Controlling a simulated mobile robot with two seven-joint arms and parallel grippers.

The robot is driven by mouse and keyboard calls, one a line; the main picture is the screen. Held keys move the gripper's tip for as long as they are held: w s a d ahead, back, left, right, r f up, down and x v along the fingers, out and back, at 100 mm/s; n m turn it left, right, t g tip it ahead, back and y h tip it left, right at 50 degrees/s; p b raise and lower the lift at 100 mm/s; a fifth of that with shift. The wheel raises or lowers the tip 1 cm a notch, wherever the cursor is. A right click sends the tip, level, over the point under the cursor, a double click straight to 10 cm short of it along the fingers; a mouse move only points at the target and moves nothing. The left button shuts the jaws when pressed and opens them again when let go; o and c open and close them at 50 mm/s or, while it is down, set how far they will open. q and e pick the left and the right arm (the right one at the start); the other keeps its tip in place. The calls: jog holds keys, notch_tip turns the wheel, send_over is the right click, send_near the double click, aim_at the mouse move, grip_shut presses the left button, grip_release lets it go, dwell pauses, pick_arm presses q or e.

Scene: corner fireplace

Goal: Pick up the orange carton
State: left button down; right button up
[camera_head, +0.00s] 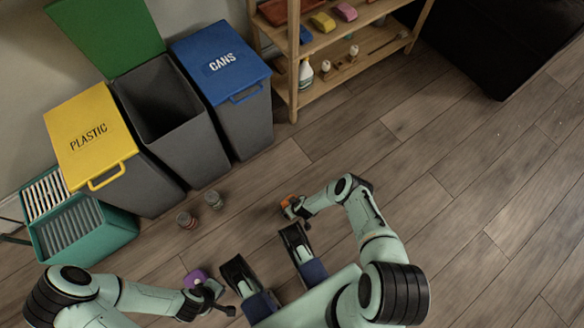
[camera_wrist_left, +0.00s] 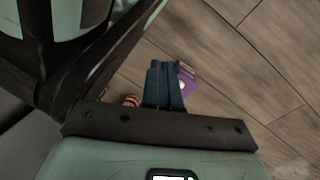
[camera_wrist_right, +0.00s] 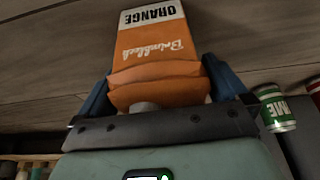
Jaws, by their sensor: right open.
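The orange carton (camera_head: 289,203) is on the wooden floor in front of my right arm. In the right wrist view the carton (camera_wrist_right: 158,58) has a white band lettered ORANGE. My right gripper (camera_head: 293,207) is open with its blue fingers on either side of the carton; whether they touch it I cannot tell. My left gripper (camera_head: 212,292) is low at the left, away from the carton. In the left wrist view its blue fingers (camera_wrist_left: 164,82) are together with nothing seen between them.
A purple item (camera_head: 195,278) lies beside my left gripper. Bins with a yellow lid (camera_head: 90,135) and a blue lid (camera_head: 220,62), a teal crate (camera_head: 105,240) and a wooden shelf (camera_head: 293,75) stand behind. Floor at right is clear.

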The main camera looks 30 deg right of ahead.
jog(key=c, duration=1)
pick_arm(q)
jog(key=shift+w+r, duration=0.1)
pick_arm(e)
jog(key=shift+r, duration=0.1)
pick_arm(q)
jog(key=w+d+r+t+p, duration=0.25)
jog(key=w+r+p, duration=0.25)
jog(key=w+r, duration=0.25)
pick_arm(e)
notch_tip(320, 180, up, 10)
jog(key=shift+r, duration=0.15)
pick_arm(q)
jog(key=s+d+r+m+g+h+p, duration=0.1)
jog(key=s+d+r+g+p, duration=0.1)
jog(key=s, duration=0.5)
jog(key=shift+s+d+r+p, duration=0.15)
jog(key=shift+s+r+p, duration=0.1)
jog(key=shift+r+p, duration=0.55)
pick_arm(e)
notch_tip(320, 180, up, 10)
jog(key=shift+f, duration=0.2)
